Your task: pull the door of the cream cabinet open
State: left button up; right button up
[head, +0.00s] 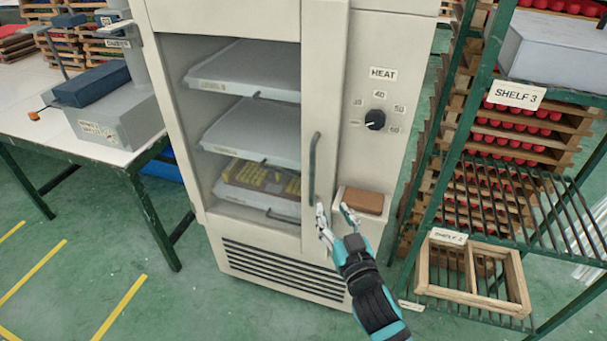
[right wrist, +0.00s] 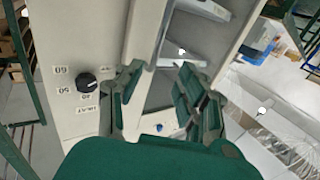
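The cream cabinet (head: 265,252) stands upright in the middle of the head view. Its door (head: 323,60) has a tall cream edge strip beside a window area showing trays. The door looks shut or nearly so; I cannot tell if there is a small gap. A grey curved handle (head: 312,165) is fixed upright on the strip. My right gripper (head: 333,208) is open at the handle's lower end, with one finger near it. In the right wrist view, the open fingers (right wrist: 160,95) stand apart before the cabinet front; the handle is not clear there. My left gripper is not in view.
A heat dial (head: 375,120) and a brown block on a small ledge (head: 362,201) sit right of the handle. A green rack (head: 470,160) with a wooden crate (head: 480,297) stands close at right. A white table (head: 110,150) is at left. Floor in front is clear.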

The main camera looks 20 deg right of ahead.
send_near(313, 169)
jog(key=w+p, duration=0.2)
jog(key=w, duration=0.7)
jog(key=shift+w, duration=0.9)
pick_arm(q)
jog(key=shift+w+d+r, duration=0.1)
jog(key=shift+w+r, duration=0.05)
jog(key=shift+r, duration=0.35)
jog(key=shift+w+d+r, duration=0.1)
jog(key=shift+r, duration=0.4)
pick_arm(e)
grip_shut()
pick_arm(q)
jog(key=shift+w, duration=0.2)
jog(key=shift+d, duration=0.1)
